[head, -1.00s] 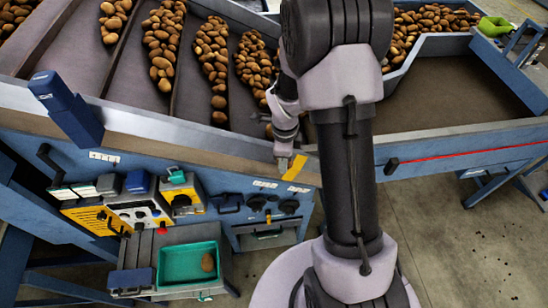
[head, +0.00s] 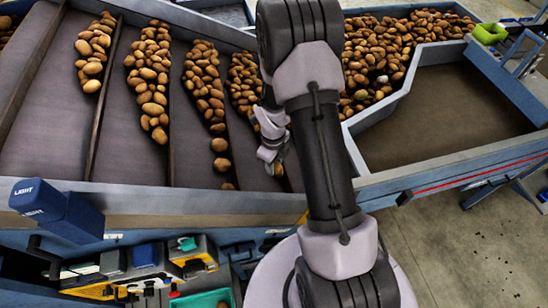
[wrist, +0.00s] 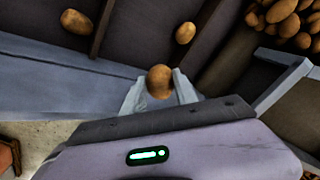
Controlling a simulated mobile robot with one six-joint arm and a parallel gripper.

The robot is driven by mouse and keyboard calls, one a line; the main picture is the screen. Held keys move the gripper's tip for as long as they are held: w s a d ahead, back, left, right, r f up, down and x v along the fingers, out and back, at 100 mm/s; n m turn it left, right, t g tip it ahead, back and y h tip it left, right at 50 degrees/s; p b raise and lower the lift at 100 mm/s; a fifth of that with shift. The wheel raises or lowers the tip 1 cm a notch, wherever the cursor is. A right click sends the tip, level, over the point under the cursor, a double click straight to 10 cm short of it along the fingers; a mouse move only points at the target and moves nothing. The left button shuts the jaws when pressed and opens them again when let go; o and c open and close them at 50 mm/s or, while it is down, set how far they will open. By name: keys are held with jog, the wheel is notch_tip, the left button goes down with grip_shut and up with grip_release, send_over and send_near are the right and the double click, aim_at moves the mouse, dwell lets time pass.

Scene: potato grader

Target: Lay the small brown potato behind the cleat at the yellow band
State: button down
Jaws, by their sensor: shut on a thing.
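My gripper (wrist: 159,88) is shut on a small brown potato (wrist: 160,80), which sits between the two pale fingertips in the wrist view. In the head view my gripper (head: 272,163) hangs over the near part of the dark belt (head: 140,165), the held potato (head: 279,170) mostly hidden. Dark cleats (head: 171,105) divide the belt into lanes; two cleats (wrist: 103,28) show in the wrist view. I cannot tell whether the held potato touches the belt.
Heaps of potatoes (head: 150,75) lie in the lanes, with single ones (head: 221,165) nearer the rail. A blue light post (head: 55,208) stands at the left of the near rail (head: 150,202). A teal tray (head: 205,300) shows at the bottom edge. The right-hand bay (head: 450,120) is empty.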

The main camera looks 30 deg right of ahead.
notch_tip(320, 180, down, 15)
jog(key=b, duration=1.4)
jog(key=shift+f+b, duration=0.15)
jog(key=shift+b, duration=0.15)
jog(key=c, duration=0.9)
grip_release()
